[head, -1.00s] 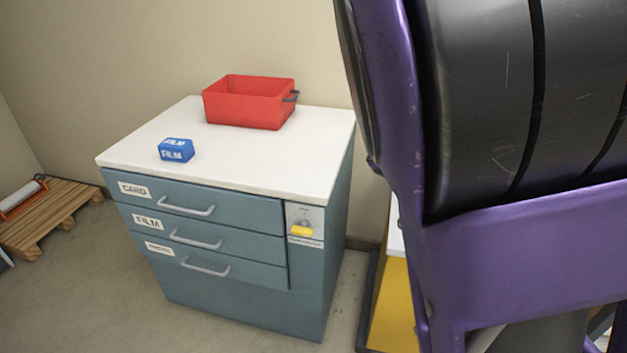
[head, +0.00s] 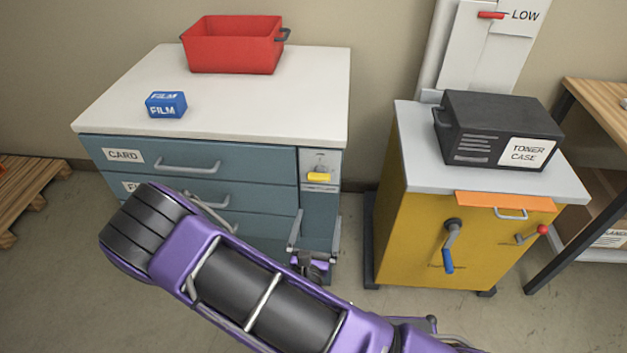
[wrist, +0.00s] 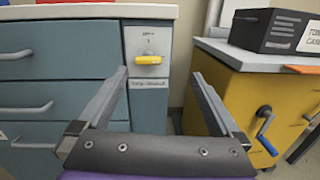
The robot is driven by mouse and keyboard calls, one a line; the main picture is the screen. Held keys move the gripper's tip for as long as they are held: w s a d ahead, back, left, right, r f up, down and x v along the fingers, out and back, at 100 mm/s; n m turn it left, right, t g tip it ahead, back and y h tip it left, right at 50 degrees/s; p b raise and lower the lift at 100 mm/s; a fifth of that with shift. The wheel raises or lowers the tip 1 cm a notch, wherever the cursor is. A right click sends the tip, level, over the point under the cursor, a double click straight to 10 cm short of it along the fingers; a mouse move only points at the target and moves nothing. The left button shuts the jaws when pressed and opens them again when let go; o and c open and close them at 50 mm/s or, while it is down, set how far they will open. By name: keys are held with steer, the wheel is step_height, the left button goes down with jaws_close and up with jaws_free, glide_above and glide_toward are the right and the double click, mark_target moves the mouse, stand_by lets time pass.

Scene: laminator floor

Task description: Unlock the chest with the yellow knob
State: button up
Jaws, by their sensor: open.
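The chest is a blue-grey drawer cabinet (head: 245,163) with a white top and several drawers. Its yellow knob (head: 319,177) sits on a grey lock plate at the upper right of its front, and lies level. In the wrist view the knob (wrist: 148,60) shows ahead, above and between my fingers, with a label strip under it. My gripper (head: 316,226) is open and empty, below the knob and apart from it. In the wrist view my gripper (wrist: 160,85) has its two fingers spread wide, pointing toward the cabinet front.
A red bin (head: 232,48) and a blue film box (head: 166,105) stand on the chest. To the right is a yellow cabinet (head: 415,235) with a crank (head: 449,245) and a black toner case (head: 497,130) on top. A narrow floor gap separates the cabinets.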

step_height(320, 180, down, 3)
steer(key=s+a+n+y, duration=0.1)
steer(key=b, duration=0.2)
glide_toward(319, 181)
steer(key=shift+n+y, duration=0.3)
steer(key=w, duration=0.9)
steer(key=shift+w+d+r, duration=0.25)
steer(key=shift+w+d, duration=0.05)
steer(key=shift+w, duration=0.05)
steer(key=c, duration=1.2)
